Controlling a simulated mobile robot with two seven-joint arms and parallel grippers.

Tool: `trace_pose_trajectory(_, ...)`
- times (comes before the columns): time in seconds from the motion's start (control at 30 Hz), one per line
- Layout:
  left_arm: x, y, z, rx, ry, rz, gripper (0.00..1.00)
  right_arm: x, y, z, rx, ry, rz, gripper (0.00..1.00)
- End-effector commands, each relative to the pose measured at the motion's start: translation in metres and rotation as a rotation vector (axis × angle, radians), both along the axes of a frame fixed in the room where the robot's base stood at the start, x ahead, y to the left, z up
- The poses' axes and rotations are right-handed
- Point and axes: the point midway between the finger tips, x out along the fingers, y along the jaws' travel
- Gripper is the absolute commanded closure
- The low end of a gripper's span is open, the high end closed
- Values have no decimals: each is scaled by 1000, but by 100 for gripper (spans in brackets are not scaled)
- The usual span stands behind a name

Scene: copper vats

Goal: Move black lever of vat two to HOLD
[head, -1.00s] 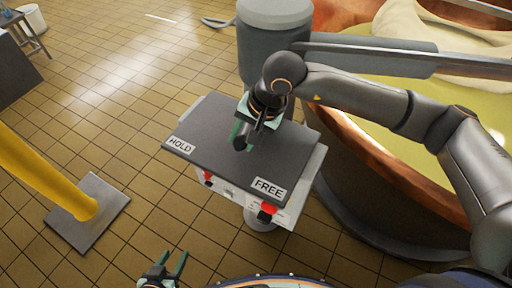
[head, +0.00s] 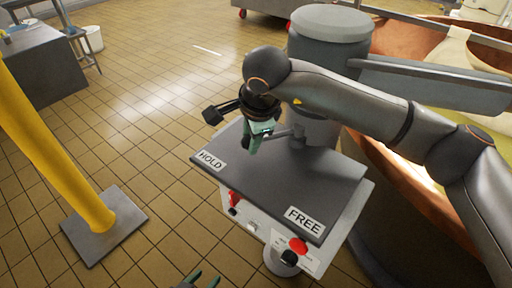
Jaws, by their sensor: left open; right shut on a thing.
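The panel (head: 300,180) is a dark slanted plate with a HOLD label (head: 211,161) at its left and a FREE label (head: 304,220) at its front right. A thin lever arm (head: 284,132) runs over the panel's back part toward my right gripper (head: 253,146). My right gripper is shut on the black lever, its green fingertips low over the panel, nearer HOLD than FREE. The fingers and wrist hide much of the lever. My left gripper (head: 201,281) is open and empty at the bottom edge, mostly cut off.
Red and black controls (head: 297,245) sit on the box's front below the panel. A copper vat (head: 408,165) and grey column (head: 328,60) stand behind and right. A yellow post (head: 50,150) with a grey foot stands left. Tiled floor between is clear.

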Motion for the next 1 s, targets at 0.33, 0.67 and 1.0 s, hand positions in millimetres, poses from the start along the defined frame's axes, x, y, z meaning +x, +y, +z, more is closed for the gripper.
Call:
trace_pose_trajectory(0.33, -5, 1, -7, 3, 11, 0, 48, 7, 4, 2, 4, -4, -60, 100)
trace_pose_trajectory(0.67, -5, 2, -7, 3, 10, 1, 48, 8, 3, 2, 4, -6, -64, 100)
trace_pose_trajectory(1.0, -3, 2, -6, 3, 7, 1, 48, 7, 3, 1, 1, -2, -62, 31)
